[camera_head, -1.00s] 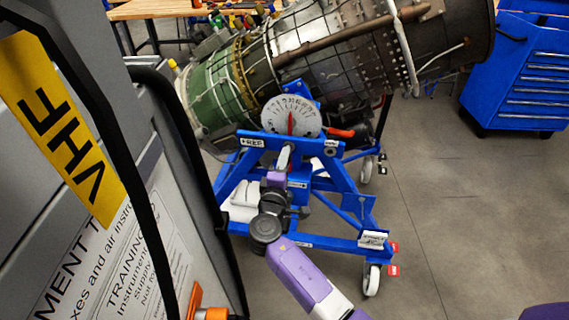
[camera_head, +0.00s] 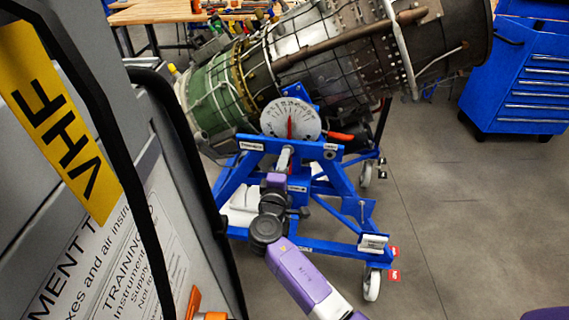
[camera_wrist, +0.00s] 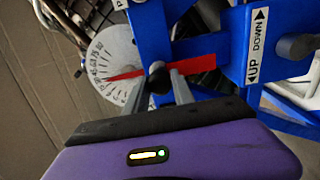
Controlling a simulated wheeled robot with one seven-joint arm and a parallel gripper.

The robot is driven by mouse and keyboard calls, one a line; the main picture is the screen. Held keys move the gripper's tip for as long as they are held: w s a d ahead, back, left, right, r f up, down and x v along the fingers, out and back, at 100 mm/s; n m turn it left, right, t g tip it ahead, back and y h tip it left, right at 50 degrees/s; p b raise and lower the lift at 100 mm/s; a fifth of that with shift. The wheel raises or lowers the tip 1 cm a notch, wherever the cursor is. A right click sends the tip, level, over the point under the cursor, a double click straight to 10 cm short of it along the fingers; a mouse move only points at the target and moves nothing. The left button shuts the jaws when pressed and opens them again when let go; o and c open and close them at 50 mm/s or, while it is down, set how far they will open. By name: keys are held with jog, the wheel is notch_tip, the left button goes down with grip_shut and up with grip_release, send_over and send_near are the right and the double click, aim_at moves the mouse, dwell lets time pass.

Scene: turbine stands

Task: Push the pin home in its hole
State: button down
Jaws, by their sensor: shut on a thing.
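The pin shows as a dark round knob (camera_wrist: 157,72) between my fingertips in the wrist view. My gripper (camera_wrist: 156,88) is shut on it, in front of the dial's red pointer. The pin's shaft and its hole are hidden, so I cannot tell how deep it sits. The white graduated dial (camera_head: 291,119) is on the blue turbine stand (camera_head: 330,182); it also shows in the wrist view (camera_wrist: 115,55). In the head view my gripper (camera_head: 285,157) is just below the dial, and the pin is too small to make out.
The green and metal turbine (camera_head: 330,55) rests above the stand. A blue plate marked UP and DOWN (camera_wrist: 257,45) is right of my fingers. A grey cabinet (camera_head: 150,170) fills the left, and a blue tool chest (camera_head: 520,80) stands at right. Floor at right is clear.

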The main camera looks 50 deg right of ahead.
jog(key=shift+d+r, duration=0.2)
jog(key=shift+d, duration=0.25)
jog(key=c, duration=1.2)
grip_release()
jog(key=shift+o, duration=1)
jog(key=shift+w+d+f, duration=0.2)
jog(key=shift+a, duration=0.1)
jog(key=shift+o, duration=0.8)
jog(key=shift+a, duration=0.15)
jog(key=shift+a, duration=0.1)
jog(key=v, duration=0.7)
